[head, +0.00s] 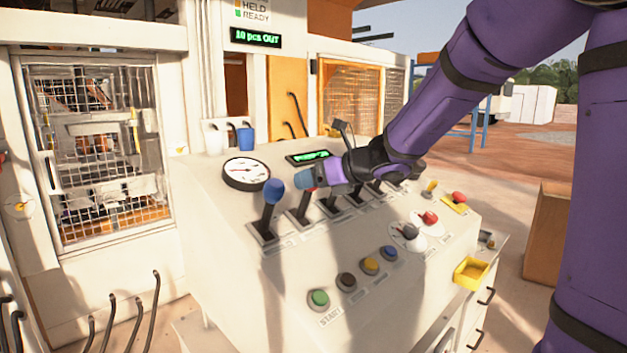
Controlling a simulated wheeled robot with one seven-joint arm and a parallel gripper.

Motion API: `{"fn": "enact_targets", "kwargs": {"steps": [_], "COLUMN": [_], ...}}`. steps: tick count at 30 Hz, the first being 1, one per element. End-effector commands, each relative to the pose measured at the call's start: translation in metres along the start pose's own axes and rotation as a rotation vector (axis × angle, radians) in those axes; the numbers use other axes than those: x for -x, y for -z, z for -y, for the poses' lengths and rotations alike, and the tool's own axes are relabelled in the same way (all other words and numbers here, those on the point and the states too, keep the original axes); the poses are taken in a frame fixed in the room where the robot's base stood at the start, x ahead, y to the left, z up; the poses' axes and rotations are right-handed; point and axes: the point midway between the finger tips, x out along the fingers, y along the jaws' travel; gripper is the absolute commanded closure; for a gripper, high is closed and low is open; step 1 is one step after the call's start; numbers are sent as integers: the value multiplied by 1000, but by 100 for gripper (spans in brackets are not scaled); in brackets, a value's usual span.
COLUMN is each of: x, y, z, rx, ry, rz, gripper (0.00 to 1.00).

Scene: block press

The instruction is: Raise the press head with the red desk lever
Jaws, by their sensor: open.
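My gripper (313,180) is open at this knob, reaching in from the right. I cannot tell whether the fingers touch it. The press (92,135) shows behind a wire mesh guard at the left; its head is hard to make out through the mesh.
A blue-knobbed lever (273,192) stands just left of my gripper. A round gauge (246,174) and blue cup (245,140) are behind it. Several buttons, including a green one (318,299), line the desk's front.

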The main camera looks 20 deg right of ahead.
Motion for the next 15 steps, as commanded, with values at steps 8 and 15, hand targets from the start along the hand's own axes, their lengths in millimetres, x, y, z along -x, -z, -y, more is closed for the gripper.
{"fn": "enact_targets", "kwargs": {"steps": [8, 15], "x": [25, 71], "y": [-1, -1], "z": [0, 0], "rx": [1, 2], "ry": [3, 3], "rz": [2, 2], "gripper": [31, 31]}}
